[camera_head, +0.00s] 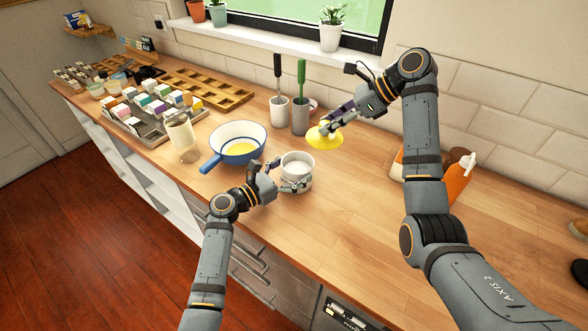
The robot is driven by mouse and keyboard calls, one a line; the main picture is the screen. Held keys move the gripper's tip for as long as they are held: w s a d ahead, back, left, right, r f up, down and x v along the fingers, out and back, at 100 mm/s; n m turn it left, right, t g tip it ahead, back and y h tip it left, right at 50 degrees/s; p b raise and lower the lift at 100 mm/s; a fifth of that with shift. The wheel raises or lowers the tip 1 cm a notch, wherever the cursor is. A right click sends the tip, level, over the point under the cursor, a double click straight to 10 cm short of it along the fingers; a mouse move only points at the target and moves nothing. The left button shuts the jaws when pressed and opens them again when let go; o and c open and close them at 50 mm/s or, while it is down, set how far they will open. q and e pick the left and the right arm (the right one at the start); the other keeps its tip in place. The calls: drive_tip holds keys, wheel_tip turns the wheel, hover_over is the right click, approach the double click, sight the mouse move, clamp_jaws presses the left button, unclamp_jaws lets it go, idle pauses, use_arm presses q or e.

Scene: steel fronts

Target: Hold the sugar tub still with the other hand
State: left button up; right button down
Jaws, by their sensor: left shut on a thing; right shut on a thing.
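The sugar tub (297,161), a white round tub, stands upright on the wooden counter right of the blue-rimmed pan. Its top is open, with pale contents showing. My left gripper (292,187) is at its near side, shut on the tub low on its wall. My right gripper (331,127) is behind and to the right of the tub, shut on a yellow round lid-like disc (319,142). The disc is apart from the tub; I cannot tell whether it touches the counter.
A pan (239,134) with yellow contents stands left of the tub. A pale jar (183,138), two cups (279,112) (301,119) with brushes, and a packet tray (150,122) stand beyond. An orange bottle (458,178) is at right.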

use_arm(q)
drive_tip(key=o, duration=1.1)
drive_tip(key=shift+s+f, duration=0.1)
drive_tip(key=shift+f, duration=0.25)
drive_tip(key=shift+c, duration=0.2)
drive_tip(key=shift+o, duration=1)
drive_tip(key=shift+w+r, duration=0.1)
drive_tip(key=shift+w, duration=0.1)
drive_tip(key=shift+r, duration=0.1)
drive_tip(key=v, duration=1.2)
